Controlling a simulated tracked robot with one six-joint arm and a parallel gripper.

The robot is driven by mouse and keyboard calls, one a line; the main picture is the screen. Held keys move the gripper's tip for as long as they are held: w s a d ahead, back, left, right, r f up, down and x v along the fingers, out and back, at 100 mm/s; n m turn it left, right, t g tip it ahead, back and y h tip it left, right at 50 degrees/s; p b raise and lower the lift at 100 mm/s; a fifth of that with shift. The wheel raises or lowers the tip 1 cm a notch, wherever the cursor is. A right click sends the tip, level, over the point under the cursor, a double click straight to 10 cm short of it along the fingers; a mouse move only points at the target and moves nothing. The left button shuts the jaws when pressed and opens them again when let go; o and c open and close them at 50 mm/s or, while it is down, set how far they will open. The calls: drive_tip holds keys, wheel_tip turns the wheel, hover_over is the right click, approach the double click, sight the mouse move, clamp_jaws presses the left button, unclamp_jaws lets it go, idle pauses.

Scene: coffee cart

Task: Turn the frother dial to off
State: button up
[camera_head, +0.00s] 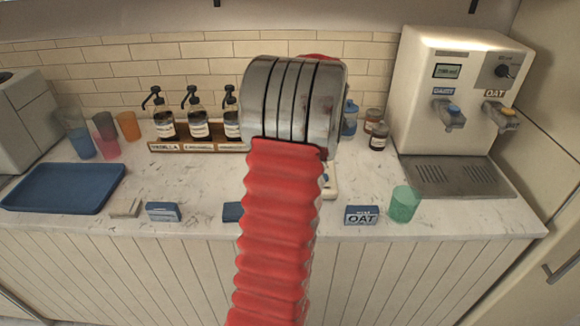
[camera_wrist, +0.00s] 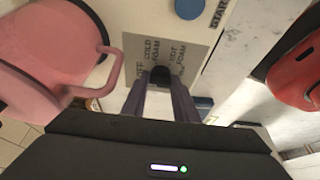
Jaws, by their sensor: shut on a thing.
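In the wrist view the frother's black dial (camera_wrist: 160,73) sits on a grey label panel (camera_wrist: 194,45) of the cream frother (camera_wrist: 160,10). The labels OFF, COLD FOAM and HOT FOAM run from left to right around the dial. My gripper (camera_wrist: 161,84) is shut on the dial, with one dark finger on each side. The fingers cover part of the dial, so I cannot tell which label it points to. In the head view my arm hides most of the frother; a bit of its cream base (camera_head: 330,186) shows to the right of the arm.
A pink pitcher (camera_wrist: 60,45) stands close on the left in the wrist view. A blue START button (camera_wrist: 189,8) is above the panel.

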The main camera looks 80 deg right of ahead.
idle(0.3)
drive_tip(key=o, duration=1.1)
drive_tip(key=shift+c, duration=0.2)
drive_tip(key=shift+r, duration=0.1)
drive_tip(key=v, duration=1.3)
drive_tip(key=shift+s+r, duration=0.15)
drive_tip(key=shift+r, duration=0.05)
